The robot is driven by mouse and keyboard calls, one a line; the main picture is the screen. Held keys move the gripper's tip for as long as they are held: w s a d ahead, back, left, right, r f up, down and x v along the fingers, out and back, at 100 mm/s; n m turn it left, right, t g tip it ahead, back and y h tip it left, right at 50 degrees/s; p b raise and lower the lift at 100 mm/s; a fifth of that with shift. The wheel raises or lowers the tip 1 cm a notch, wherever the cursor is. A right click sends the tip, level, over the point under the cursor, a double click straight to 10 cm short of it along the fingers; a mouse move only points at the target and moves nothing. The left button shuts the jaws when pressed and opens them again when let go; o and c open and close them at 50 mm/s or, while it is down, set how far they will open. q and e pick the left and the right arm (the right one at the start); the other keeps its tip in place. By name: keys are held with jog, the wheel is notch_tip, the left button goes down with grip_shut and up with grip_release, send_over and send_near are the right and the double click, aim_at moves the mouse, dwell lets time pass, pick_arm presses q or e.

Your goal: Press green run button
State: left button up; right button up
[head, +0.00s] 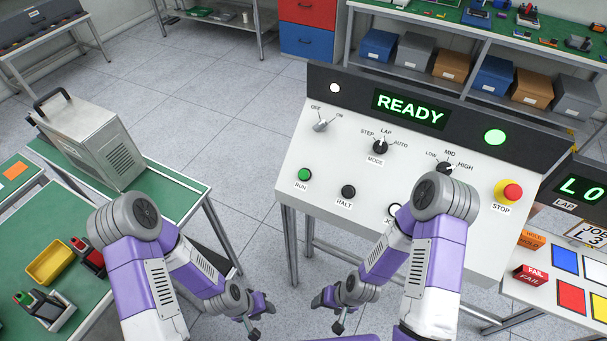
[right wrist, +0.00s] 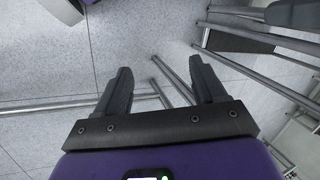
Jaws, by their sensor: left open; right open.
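The green run button (head: 304,174) sits at the lower left of the white sloped control panel (head: 330,150), above a RUN label. A black HALT button (head: 348,191) is to its right. The panel display (head: 409,109) reads READY and a round green lamp (head: 495,137) is lit. My left gripper (head: 256,325) is low in front of the panel, apart from it and empty. My right gripper (head: 335,318) is also low, below the panel's front edge. In the right wrist view my right gripper (right wrist: 160,90) is open with nothing between its fingers.
A red STOP button (head: 512,191) is at the panel's right. A green-topped table with a grey metal case (head: 95,145) and a yellow tray (head: 50,262) stands left. A white table with coloured cards (head: 566,259) is right. Grey floor lies open between.

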jog(key=shift+c, duration=0.3)
grip_shut()
dwell(1.4)
